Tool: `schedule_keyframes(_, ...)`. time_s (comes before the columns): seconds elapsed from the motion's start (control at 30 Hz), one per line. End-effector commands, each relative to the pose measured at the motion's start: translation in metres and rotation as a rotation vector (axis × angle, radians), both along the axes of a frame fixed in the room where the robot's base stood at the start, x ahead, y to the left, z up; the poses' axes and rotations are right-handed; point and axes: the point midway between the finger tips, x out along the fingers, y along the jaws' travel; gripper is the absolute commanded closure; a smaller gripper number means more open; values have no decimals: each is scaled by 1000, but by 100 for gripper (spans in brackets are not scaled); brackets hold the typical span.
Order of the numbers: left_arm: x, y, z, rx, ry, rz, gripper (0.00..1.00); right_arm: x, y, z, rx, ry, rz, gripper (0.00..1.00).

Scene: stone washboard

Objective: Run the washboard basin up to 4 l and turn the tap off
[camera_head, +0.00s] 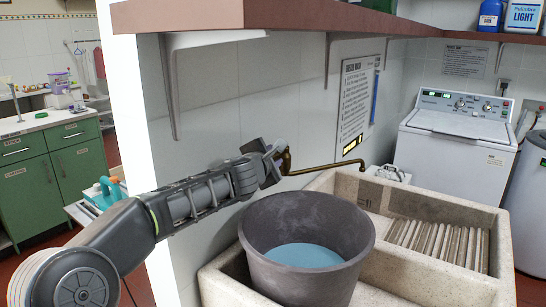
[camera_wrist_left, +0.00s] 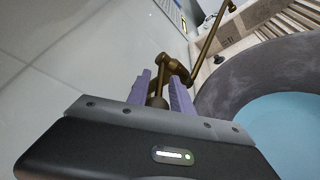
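The grey basin (camera_head: 262,240) stands in the left part of the stone washboard sink (camera_head: 455,279), with blue water (camera_head: 304,255) in it. Its inside and water also show in the left wrist view (camera_wrist_left: 285,125). No level mark is legible. The brass tap (camera_head: 325,168) comes from the wall behind the basin, its spout reaching right; I see no stream from it. My left gripper (camera_head: 275,155) is at the tap. In the left wrist view its purple fingers (camera_wrist_left: 162,88) close around the brass tap handle (camera_wrist_left: 157,101). My right gripper is out of view.
The ribbed washboard (camera_head: 437,243) is in the sink's right part. A white washing machine (camera_head: 457,135) stands behind it. A brown shelf (camera_head: 290,17) hangs above the tap, on a bracket (camera_head: 168,90). A notice (camera_head: 356,100) is on the wall.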

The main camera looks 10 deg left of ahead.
Motion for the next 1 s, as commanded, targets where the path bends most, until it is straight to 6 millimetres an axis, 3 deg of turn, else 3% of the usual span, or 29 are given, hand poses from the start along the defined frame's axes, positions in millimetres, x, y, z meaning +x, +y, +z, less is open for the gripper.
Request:
schedule_keyframes(0.13,0,0,0,0,1,-1,100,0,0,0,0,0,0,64)
schedule_keyframes(1.0,0,0,-1,0,1,-1,100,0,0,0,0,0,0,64)
